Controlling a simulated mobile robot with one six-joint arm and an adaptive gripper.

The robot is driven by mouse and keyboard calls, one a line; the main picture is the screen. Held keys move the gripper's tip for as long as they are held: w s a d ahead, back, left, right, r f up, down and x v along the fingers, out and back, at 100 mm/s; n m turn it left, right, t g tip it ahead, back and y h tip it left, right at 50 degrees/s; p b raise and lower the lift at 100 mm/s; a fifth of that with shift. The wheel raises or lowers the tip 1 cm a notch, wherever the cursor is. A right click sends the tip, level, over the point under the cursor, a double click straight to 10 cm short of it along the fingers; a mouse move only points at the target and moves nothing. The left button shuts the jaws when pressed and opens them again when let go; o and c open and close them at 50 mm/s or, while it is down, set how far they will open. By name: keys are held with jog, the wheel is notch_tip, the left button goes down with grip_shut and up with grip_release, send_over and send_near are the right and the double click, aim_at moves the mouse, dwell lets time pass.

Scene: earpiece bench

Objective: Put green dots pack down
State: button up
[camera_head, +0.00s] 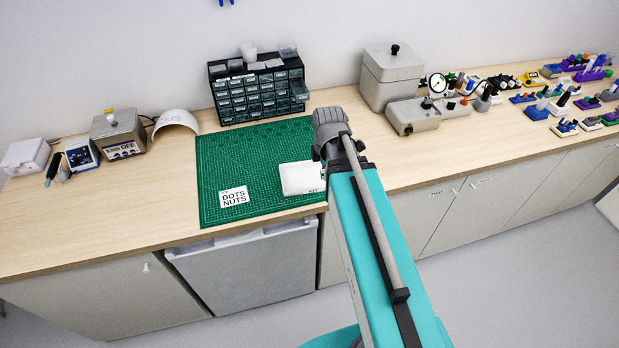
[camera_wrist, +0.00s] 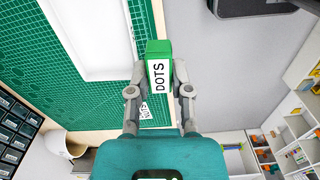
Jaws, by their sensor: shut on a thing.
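The green dots pack (camera_wrist: 155,47) is a small green block with a white label reading DOTS. In the wrist view it sits between the two fingers of my gripper (camera_wrist: 159,78), which is shut on it. The green cutting mat (camera_wrist: 24,55) lies below and to the left of the pack in that view; I cannot tell the height of the pack above it. In the head view the mat (camera_head: 213,165) lies on the wooden bench, and neither the pack nor my fingers can be made out there.
A white tray (camera_head: 299,178) and a white card (camera_head: 233,195) reading DOTS NUTS lie on the mat. A black drawer cabinet (camera_head: 258,95) stands behind it. Grey equipment (camera_head: 392,78) stands to the right.

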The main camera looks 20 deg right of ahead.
jog(key=b, duration=0.5)
send_near(294, 180)
jog(key=s+d+r, duration=0.1)
jog(key=s+d, duration=0.1)
jog(key=s, duration=0.2)
jog(key=w+f+b, duration=0.1)
jog(key=w+a+f+b, duration=0.1)
jog(key=f+b, duration=0.1)
jog(key=shift+w+f, duration=0.1)
jog(key=shift+w+a+f+b, duration=0.25)
jog(key=shift+w+f+b, duration=0.25)
jog(key=shift+f, duration=0.1)
jog(key=shift+w+a+f+b, duration=0.25)
jog(key=shift+w+f+b, duration=0.2)
jog(key=shift+f+b, duration=0.25)
jog(key=shift+s+f+b, duration=0.1)
jog(key=shift+f+b, duration=1.2)
jog(key=shift+f, duration=0.1)
